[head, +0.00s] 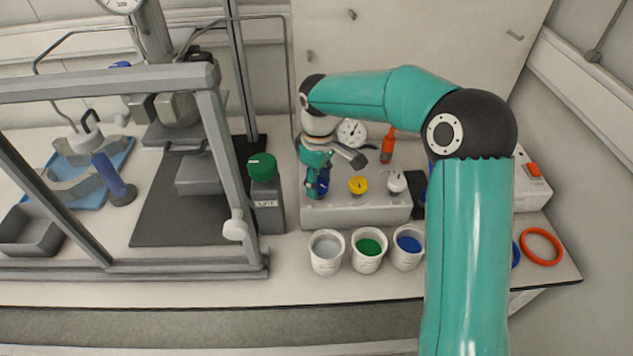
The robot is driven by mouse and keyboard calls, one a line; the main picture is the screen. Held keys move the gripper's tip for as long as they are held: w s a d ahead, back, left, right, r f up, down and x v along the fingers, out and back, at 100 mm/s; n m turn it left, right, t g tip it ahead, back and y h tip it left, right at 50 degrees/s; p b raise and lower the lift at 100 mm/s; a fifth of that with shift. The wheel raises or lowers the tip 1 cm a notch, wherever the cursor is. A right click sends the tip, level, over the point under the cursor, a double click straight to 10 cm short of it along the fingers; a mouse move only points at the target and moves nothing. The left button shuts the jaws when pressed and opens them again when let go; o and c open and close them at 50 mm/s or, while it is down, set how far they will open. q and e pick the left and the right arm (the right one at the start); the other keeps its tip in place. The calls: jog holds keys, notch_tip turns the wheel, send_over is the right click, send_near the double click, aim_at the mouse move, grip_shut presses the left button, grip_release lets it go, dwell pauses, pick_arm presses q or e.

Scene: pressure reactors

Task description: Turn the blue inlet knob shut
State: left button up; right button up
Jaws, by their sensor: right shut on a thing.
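The blue inlet knob (323,185) sits at the left end of the front of a grey valve box (345,213). My right gripper (317,188) comes down over it from above and is shut on it, with fingers around its sides. The fingers hide most of the knob, so its pointer angle cannot be told. A yellow knob (358,185) and a whitish knob (397,182) stand to its right on the same box, untouched. My left gripper is not in view.
A green-knobbed post (263,168) and a grey frame (222,160) are close on the left.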

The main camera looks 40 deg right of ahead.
jog(key=m, duration=0.4)
jog(key=shift+w+r+m, duration=0.15)
jog(key=shift+m, duration=0.15)
jog(key=m+b, duration=0.1)
jog(key=m, duration=0.3)
jog(key=shift+m, duration=0.3)
jog(key=o, duration=0.9)
jog(key=shift+o, duration=1.2)
